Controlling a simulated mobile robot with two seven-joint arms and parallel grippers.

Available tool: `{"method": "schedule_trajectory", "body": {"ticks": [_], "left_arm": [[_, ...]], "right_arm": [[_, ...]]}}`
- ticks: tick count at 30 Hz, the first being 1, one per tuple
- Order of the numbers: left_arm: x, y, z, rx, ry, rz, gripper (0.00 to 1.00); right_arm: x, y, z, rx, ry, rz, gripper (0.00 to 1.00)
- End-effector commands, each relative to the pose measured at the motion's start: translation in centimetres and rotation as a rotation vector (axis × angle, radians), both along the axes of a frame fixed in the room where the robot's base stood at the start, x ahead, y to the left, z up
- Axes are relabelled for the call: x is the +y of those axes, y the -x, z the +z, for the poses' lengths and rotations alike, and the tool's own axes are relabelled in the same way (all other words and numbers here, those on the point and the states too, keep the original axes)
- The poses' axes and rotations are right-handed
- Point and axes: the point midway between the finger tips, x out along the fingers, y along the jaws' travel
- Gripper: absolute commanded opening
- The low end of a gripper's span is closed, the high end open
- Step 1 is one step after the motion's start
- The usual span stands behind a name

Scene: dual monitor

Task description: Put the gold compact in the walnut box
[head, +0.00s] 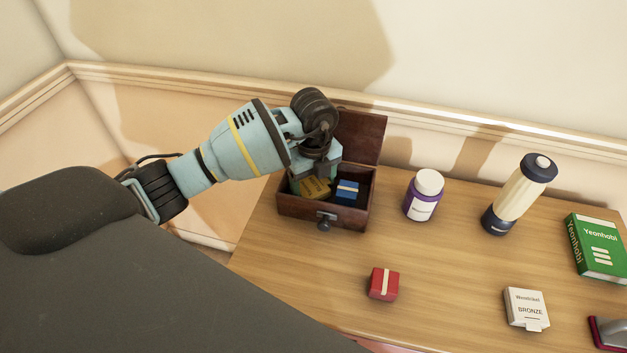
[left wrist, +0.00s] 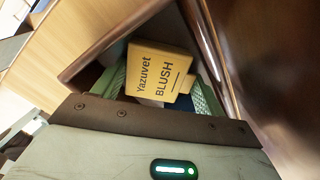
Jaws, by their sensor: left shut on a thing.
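The walnut box (head: 296,206) stands at the left of the table with its lid raised at the back. The gold compact (head: 315,189) is inside the box's opening, at the left of the interior. In the left wrist view the compact (left wrist: 160,75) reads "Yazuvet BLUSH". My left gripper (head: 311,184) reaches down into the box from above and is shut on the compact, with one green finger on each side. I cannot tell whether the compact touches the box floor. My right gripper is not in view.
A small blue box (head: 347,191) lies in the walnut box, right of the compact. A red box (head: 384,284), a purple jar (head: 422,196), a cream bottle (head: 518,195), a white "BRONZE" compact (head: 526,309) and a green book (head: 599,247) stand on the table. The middle is clear.

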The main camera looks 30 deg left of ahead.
Motion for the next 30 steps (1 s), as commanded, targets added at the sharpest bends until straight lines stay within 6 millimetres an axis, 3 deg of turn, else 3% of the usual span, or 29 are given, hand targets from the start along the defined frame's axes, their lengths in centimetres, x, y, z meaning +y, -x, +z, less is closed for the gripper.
{"method": "schedule_trajectory", "body": {"ticks": [3, 14, 30], "left_arm": [[0.0, 0.0, -0.1, 0.001, -0.001, 0.0, 0.81], [0.0, 0.0, 0.5, -0.001, 0.0, 0.0, 0.81], [0.0, -0.1, 10.1, -0.004, 0.0, 0.0, 0.81]], "right_arm": [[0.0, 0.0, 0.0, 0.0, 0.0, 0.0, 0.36], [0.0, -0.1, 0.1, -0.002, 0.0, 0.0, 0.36], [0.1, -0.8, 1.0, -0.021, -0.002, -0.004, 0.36]]}}
